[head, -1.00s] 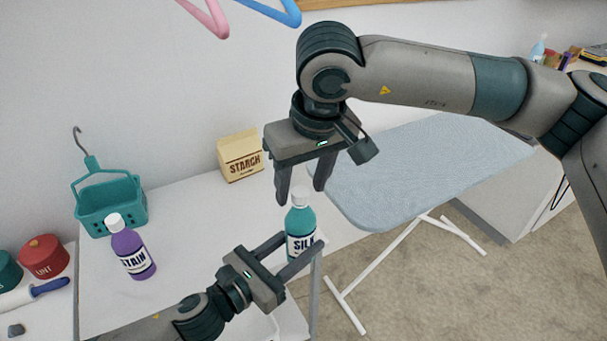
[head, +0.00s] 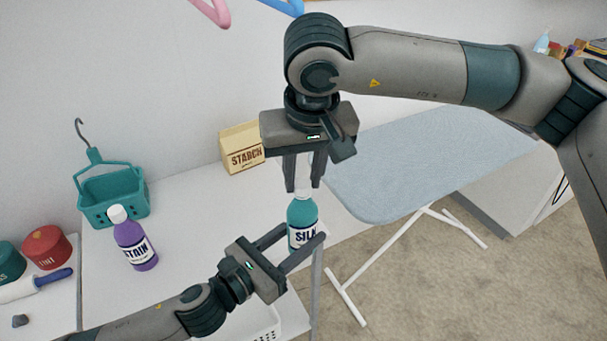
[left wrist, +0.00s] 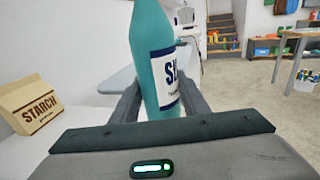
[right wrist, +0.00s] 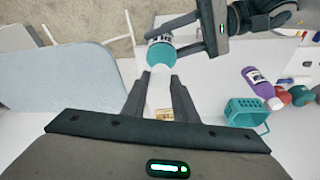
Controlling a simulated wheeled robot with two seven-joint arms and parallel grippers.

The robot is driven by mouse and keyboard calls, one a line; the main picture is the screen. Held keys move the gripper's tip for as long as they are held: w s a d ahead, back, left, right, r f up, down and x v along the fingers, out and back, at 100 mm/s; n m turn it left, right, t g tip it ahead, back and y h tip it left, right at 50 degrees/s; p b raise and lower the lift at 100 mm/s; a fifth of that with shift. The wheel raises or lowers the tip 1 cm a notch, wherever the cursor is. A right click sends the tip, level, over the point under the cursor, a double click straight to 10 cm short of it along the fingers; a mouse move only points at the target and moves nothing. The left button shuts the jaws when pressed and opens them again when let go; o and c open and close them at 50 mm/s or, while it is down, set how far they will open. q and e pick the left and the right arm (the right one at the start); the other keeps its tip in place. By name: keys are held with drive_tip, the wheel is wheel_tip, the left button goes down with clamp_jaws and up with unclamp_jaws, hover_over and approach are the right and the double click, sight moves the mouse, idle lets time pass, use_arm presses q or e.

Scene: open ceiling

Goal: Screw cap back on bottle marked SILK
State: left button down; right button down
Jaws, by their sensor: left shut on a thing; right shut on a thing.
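My right gripper (head: 303,187) points down from above and is shut on this cap. In the right wrist view the cap (right wrist: 160,92) is between the fingers, over the bottle (right wrist: 160,53). I cannot tell how tightly it is seated.
A purple STAIN bottle (head: 133,242), a teal basket (head: 112,205) and a STARCH box (head: 242,149) stand on the table to the left and behind. A blue-grey ironing board (head: 420,165) lies to the right. Bare table (head: 200,215) lies between the STAIN bottle and the SILK bottle.

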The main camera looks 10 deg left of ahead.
drive_tip(key=m+h, duration=0.1)
drive_tip(key=m, duration=0.6)
drive_tip(key=shift+a+h, duration=0.15)
drive_tip(key=shift+h, duration=0.25)
drive_tip(key=c, duration=1.4)
unclamp_jaws()
drive_tip(key=shift+r, duration=2.25)
drive_tip(key=shift+o, duration=0.3)
